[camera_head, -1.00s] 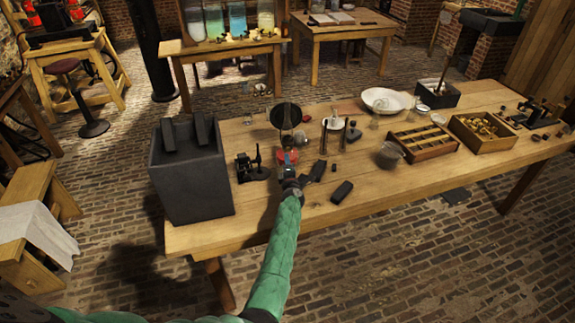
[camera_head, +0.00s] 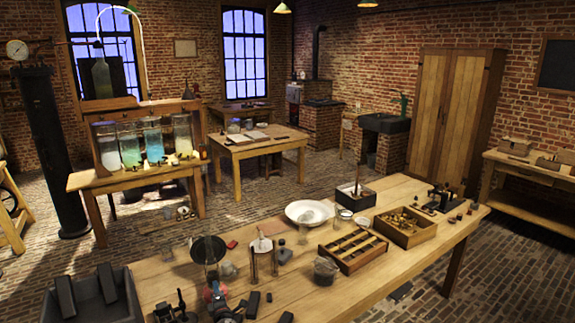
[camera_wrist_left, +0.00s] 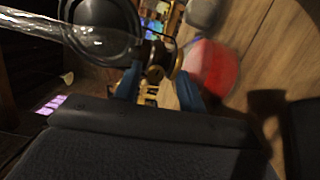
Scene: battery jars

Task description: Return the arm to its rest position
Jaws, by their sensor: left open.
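My left gripper (camera_head: 217,296) shows at the bottom edge of the head view, over the near part of the long wooden table (camera_head: 170,272). Most of its arm is below the frame. In the left wrist view its two bluish fingers (camera_wrist_left: 158,90) stand apart. A brass fitting (camera_wrist_left: 156,62) appears between or just beyond them; I cannot tell whether they touch it. My right gripper is not in view.
A dark grey bin (camera_head: 128,302) stands left of the gripper. A round dark disc on a stand (camera_head: 208,250), thin upright posts (camera_head: 254,264) and black blocks (camera_head: 253,304) are close by. A slotted wooden tray (camera_head: 353,250) and a white bowl (camera_head: 309,211) stand farther right.

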